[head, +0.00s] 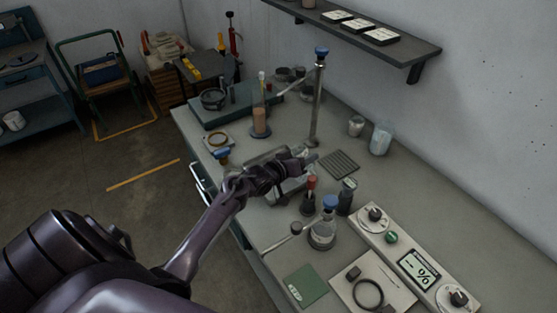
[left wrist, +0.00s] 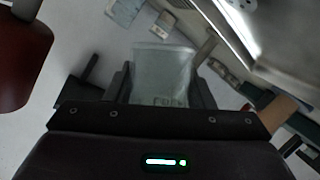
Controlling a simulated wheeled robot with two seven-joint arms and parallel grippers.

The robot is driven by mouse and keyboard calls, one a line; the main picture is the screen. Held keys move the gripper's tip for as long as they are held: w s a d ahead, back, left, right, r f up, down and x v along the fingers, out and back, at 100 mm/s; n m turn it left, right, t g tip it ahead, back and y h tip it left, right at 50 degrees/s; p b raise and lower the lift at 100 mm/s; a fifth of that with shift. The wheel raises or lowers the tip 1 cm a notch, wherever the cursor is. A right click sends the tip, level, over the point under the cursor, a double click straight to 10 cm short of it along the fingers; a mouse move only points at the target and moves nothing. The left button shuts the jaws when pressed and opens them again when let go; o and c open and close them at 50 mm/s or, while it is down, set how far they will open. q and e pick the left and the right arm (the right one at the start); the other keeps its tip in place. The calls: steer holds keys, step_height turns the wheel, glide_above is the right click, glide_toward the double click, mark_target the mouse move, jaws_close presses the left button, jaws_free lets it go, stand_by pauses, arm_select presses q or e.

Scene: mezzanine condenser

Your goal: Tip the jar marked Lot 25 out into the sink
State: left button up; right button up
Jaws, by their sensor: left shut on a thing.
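My left gripper (head: 306,161) is shut on a clear glass jar and holds it over the bench near the tall tap. In the left wrist view the jar (left wrist: 162,72) sits between the two fingers. Faint lettering shows near its lower part, too blurred to read. The gripper largely hides the jar in the head view. The grey sink (head: 266,157) lies at and under the gripper, partly covered by it. A bright metal basin edge also shows at the upper right of the left wrist view. My right gripper is not in view.
The tall tap (head: 316,105) stands just behind the gripper. Another glass jar (head: 381,139) stands by the wall.

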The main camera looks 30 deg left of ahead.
arm_select(q)
steer(key=shift+m+g+y, duration=0.3)
steer(key=shift+m+y, duration=0.1)
steer(key=shift+m, duration=0.4)
steer(key=r+p, duration=0.1)
steer(key=d+r+p, duration=0.1)
steer(key=r+p, duration=0.2)
steer(key=r, duration=0.1)
steer(key=shift+w+d+p, duration=0.1)
steer(key=shift+d+p, duration=0.15)
steer(key=shift+p, duration=0.05)
steer(key=shift+d+m+y, duration=0.3)
steer(key=shift+d+m, duration=0.05)
steer(key=shift+m, duration=0.05)
steer(key=shift+d+r+m+b, duration=0.25)
steer(key=shift+d+m+b, duration=0.05)
steer(key=shift+d+m, duration=0.1)
steer(key=shift+w+d+f+m+g+y, duration=0.2)
steer(key=shift+d+f+m+g+y, duration=0.15)
steer(key=shift+m+y, duration=0.3)
